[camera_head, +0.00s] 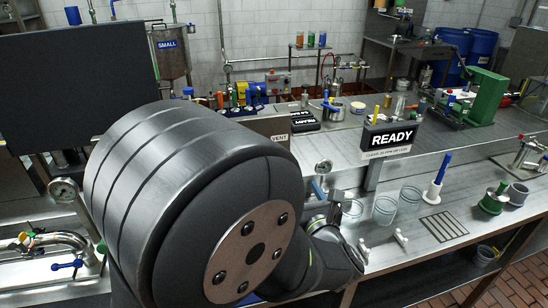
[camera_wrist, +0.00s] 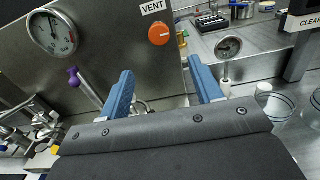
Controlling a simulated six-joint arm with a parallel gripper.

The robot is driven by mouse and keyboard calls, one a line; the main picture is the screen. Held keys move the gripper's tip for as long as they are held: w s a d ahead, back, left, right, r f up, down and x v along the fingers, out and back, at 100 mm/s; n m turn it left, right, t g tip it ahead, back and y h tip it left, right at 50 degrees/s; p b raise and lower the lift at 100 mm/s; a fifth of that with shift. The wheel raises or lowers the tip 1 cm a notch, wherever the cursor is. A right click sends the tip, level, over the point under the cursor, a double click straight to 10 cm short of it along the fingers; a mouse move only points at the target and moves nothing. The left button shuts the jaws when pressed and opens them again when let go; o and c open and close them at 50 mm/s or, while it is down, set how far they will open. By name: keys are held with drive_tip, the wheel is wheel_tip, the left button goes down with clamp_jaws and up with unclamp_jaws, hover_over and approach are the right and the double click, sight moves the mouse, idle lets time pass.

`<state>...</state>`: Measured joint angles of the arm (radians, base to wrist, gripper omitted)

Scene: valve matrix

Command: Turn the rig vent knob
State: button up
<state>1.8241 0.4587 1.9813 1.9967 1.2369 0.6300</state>
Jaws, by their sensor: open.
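The vent knob (camera_wrist: 158,33) is a round orange knob on a grey metal panel, below a white VENT label (camera_wrist: 152,7) in the wrist view. My gripper (camera_wrist: 160,66) shows two blue fingers spread apart with nothing between them. The knob lies beyond the fingertips, near the middle of the gap as seen in the picture, and no finger touches it. In the head view the VENT label (camera_head: 279,138) shows at the panel's top edge. There my large dark arm hides the knob.
A round pressure gauge (camera_wrist: 52,32) and a purple-tipped lever (camera_wrist: 75,76) are left of the knob in the wrist view. Another gauge (camera_wrist: 228,47) stands to the right. Clear beakers (camera_head: 384,210) and a READY sign (camera_head: 391,136) are on the bench right of my arm.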

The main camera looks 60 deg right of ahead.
drive_tip(key=x, duration=1.5)
drive_tip(key=shift+c, duration=0.5)
drive_tip(key=c, duration=0.9)
